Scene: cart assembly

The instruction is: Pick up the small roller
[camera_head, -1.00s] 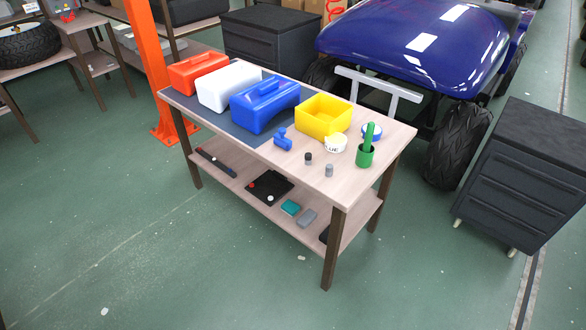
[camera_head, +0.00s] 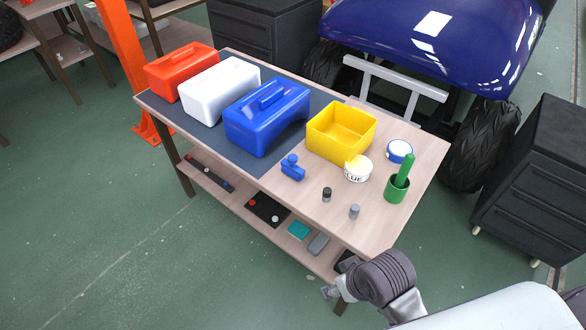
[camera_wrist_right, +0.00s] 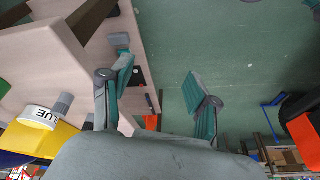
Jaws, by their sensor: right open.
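Two small upright cylinders stand near the front edge of the table top, a black one (camera_head: 326,194) and a grey one (camera_head: 354,211). I cannot tell which is the small roller. The grey one also shows in the right wrist view (camera_wrist_right: 63,104), left of the fingers and beside the glue tub. My right gripper (camera_wrist_right: 160,95) is open and empty, with floor between its fingers. In the head view it (camera_head: 328,292) is low at the table's front right corner, partly hidden, apart from both cylinders. My left gripper is not in view.
The table top (camera_head: 300,213) also holds a glue tub (camera_head: 358,169), a green cup (camera_head: 396,190), a blue-rimmed tub (camera_head: 400,151), a blue part (camera_head: 292,168), a yellow bin (camera_head: 341,131) and toolboxes (camera_head: 267,118). Blocks (camera_head: 318,243) lie on the lower shelf. The front right top is mostly clear.

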